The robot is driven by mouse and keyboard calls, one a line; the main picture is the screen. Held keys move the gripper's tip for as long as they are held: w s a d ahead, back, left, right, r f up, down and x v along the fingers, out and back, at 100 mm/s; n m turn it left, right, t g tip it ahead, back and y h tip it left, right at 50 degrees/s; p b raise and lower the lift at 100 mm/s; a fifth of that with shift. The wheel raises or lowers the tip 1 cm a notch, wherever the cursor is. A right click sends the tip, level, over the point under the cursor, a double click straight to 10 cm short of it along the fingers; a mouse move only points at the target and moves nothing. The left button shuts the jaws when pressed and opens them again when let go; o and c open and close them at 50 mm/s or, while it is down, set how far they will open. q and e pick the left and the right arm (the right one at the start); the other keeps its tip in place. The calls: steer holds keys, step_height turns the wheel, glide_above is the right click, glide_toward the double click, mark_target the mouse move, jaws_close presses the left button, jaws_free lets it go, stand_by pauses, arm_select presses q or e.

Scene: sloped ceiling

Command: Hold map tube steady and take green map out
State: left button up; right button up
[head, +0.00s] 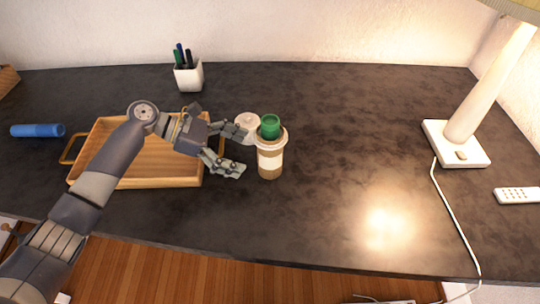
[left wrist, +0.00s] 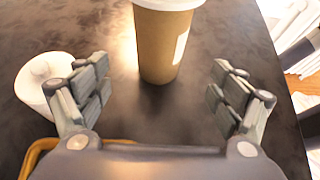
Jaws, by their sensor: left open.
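The map tube (head: 270,160) stands upright on the dark desk, brown with a white band and a pale rim. The green map (head: 269,127) is in it, its top end sticking out above the rim. My left gripper (head: 242,151) is open and empty, just left of the tube, fingers pointing at it. In the left wrist view the tube (left wrist: 163,45) is ahead of and between the open fingers (left wrist: 158,92), not touched by them. The green map is out of that view. My right gripper is not in view.
A white round lid-like thing (head: 247,121) sits close behind my left gripper. A wooden tray (head: 150,183) lies under my left arm. A blue roll (head: 38,130), a pen cup (head: 188,76), a lamp (head: 456,143) and a remote (head: 517,195) stand clear. The desk right of the tube is free.

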mark_target(266, 161)
arm_select(q)
steer(key=b+x, duration=0.3)
steer(key=x, duration=0.1)
steer(key=shift+f+b, duration=0.4)
steer(key=shift+d+r+p, duration=0.3)
steer(key=shift+d+p, duration=0.25)
steer(key=shift+p, duration=0.3)
steer(key=shift+p+x, duration=0.35)
steer(key=shift+x, duration=0.55)
steer(key=shift+d+f, duration=0.35)
steer(key=shift+w+d+f, duration=0.1)
steer(key=shift+c, duration=0.3)
steer(key=c, duration=1.1)
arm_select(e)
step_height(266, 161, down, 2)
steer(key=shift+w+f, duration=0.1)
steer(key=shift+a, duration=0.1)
